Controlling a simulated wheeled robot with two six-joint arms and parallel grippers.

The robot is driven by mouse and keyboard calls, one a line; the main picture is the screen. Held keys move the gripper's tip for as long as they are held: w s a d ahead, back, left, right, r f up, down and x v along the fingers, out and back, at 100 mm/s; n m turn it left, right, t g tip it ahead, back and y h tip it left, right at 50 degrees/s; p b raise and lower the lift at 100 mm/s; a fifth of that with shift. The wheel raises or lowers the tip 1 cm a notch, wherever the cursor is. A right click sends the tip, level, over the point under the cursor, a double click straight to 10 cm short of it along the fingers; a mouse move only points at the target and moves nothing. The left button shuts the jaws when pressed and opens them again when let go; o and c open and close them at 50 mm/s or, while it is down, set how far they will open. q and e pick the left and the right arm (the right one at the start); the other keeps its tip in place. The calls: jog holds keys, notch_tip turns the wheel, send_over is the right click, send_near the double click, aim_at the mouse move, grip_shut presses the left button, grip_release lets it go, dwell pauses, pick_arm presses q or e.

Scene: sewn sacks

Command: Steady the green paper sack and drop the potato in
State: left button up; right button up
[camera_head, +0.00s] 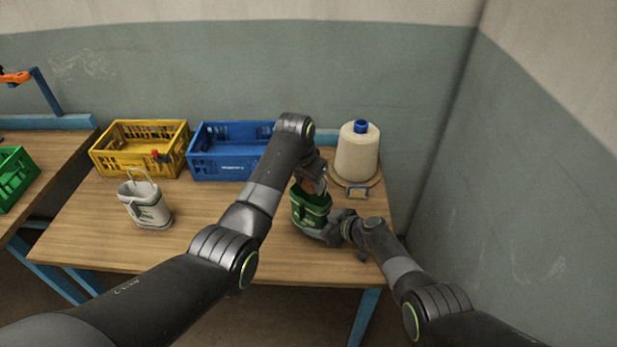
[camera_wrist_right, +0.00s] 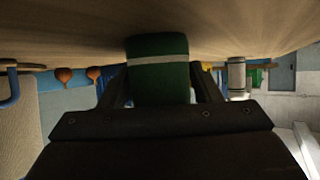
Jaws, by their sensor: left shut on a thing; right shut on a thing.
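The green paper sack (camera_head: 310,211) stands upright near the right part of the table, with a pale band on it; it also shows in the right wrist view (camera_wrist_right: 160,85). My right gripper (camera_head: 326,230) is shut on the sack low on its near right side, its fingers on both sides of the green wall. My left gripper (camera_head: 319,184) reaches down over the sack's mouth and is shut on the potato (camera_head: 309,184), which shows only as a small brownish patch. The fingers and rim hide most of it.
A white sack (camera_head: 146,205) with handles stands at the left. A yellow crate (camera_head: 137,168) and a blue crate (camera_head: 228,168) stand at the back. A cone of thread (camera_head: 357,155) sits on a round board at the back right. The table's front middle is bare.

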pick_arm(q)
jog(key=shift+f, duration=1.05)
jog(key=o, duration=0.9)
jog(key=v, duration=1.2)
